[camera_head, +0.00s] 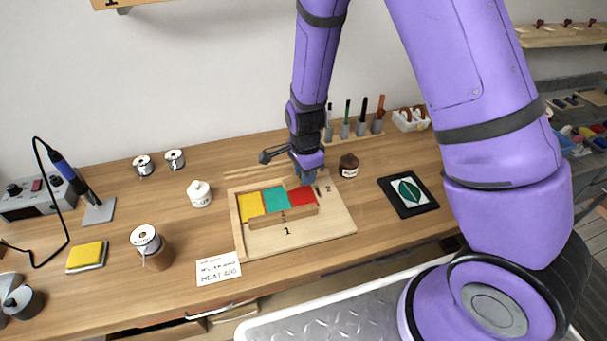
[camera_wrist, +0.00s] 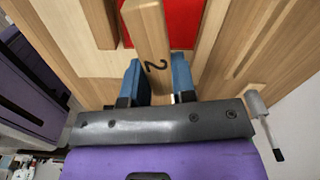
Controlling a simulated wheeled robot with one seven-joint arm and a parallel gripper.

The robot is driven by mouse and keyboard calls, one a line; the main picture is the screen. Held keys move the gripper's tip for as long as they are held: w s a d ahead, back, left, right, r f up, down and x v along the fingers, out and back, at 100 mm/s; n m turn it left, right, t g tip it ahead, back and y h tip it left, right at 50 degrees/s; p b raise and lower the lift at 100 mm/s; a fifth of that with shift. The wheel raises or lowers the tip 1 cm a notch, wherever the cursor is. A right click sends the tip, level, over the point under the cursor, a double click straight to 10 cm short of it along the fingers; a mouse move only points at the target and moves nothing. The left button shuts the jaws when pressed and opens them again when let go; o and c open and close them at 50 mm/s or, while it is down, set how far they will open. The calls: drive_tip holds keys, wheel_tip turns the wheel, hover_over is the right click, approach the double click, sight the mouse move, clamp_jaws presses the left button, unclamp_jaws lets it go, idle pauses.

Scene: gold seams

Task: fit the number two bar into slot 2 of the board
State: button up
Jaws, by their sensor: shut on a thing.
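The board (camera_head: 328,227) lies on the bench, with yellow (camera_head: 250,206), green (camera_head: 276,198) and red (camera_head: 303,196) tiles in its frame. The red tile (camera_wrist: 173,22) also shows in the wrist view. My gripper (camera_head: 305,176) is at the board's right rear, beside the red tile. In the wrist view my gripper (camera_wrist: 155,85) is shut on the number two bar (camera_wrist: 146,30), a pale wooden bar marked 2, with a blue finger on each side. The bar is above or at the board; whether it sits in slot 2 cannot be told. A printed 2 (camera_head: 328,188) is on the board's right.
Another wooden bar (camera_head: 284,217) stands along the tiles' front edge, above a printed 1. A framed leaf picture (camera_head: 409,195) lies at right. A paper note (camera_head: 218,268) lies in front.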

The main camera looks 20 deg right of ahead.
drive_tip(key=n, duration=0.3)
drive_tip(key=d+n, duration=0.1)
drive_tip(key=shift+w+d, duration=0.1)
drive_tip(key=shift+w, duration=0.15)
drive_tip(key=n, duration=0.3)
drive_tip(key=d+n, duration=0.1)
drive_tip(key=shift+w+r, duration=0.1)
drive_tip(key=shift+w, duration=0.15)
drive_tip(key=n, duration=0.2)
drive_tip(key=d+n, duration=0.1)
drive_tip(key=n, duration=0.4)
drive_tip(key=shift+w+d+n, duration=0.3)
drive_tip(key=shift+w+d, duration=0.05)
drive_tip(key=shift+d, duration=0.05)
drive_tip(key=shift+f, duration=2)
drive_tip(key=shift+f, duration=0.9)
drive_tip(key=o, duration=1.5)
drive_tip(key=shift+c, duration=0.2)
drive_tip(key=shift+r, duration=0.15)
wheel_tip(320, 180, up, 7)
